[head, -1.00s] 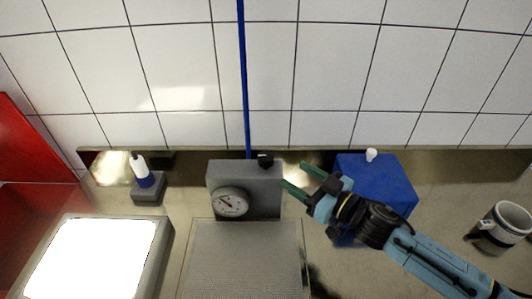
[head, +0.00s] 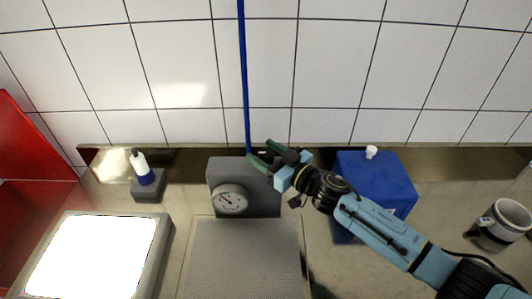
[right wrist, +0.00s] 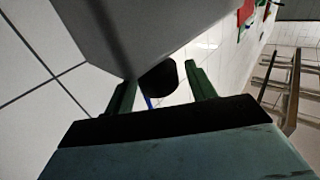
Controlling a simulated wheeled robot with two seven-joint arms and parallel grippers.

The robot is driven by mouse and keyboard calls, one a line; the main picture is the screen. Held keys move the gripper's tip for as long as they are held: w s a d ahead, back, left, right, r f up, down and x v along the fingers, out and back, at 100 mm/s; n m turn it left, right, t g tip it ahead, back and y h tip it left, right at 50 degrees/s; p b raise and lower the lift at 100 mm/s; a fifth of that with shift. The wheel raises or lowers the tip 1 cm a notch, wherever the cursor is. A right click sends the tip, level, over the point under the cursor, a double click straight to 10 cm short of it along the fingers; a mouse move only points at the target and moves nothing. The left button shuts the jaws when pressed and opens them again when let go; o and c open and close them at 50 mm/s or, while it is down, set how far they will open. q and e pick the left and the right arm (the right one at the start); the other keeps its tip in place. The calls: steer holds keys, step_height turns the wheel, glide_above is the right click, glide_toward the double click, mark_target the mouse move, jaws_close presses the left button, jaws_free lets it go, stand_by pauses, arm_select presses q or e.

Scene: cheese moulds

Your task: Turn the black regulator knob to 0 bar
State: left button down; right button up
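The grey regulator box (head: 215,176) stands at the back of the bench. A round dial gauge (head: 230,199) is on its front, its needle pointing to the upper left; the scale is too small to read. My right gripper (head: 262,152) is at the box's top right, over where the knob sits, and hides most of it. In the right wrist view the black knob (right wrist: 158,77) lies between the two green fingers of the right gripper (right wrist: 162,85). The fingers are apart, with a gap on the right side of the knob. My left gripper is out of view.
A blue box (head: 385,180) with a white cap stands right of the regulator. A grey perforated plate (head: 245,262) lies in front. A white-and-blue bottle (head: 141,170) is left, behind a bright screen-like panel (head: 95,258). A mug (head: 502,224) stands far right. A blue pipe (head: 244,80) rises behind.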

steer(key=c, duration=0.8)
steer(key=shift+c, duration=0.2)
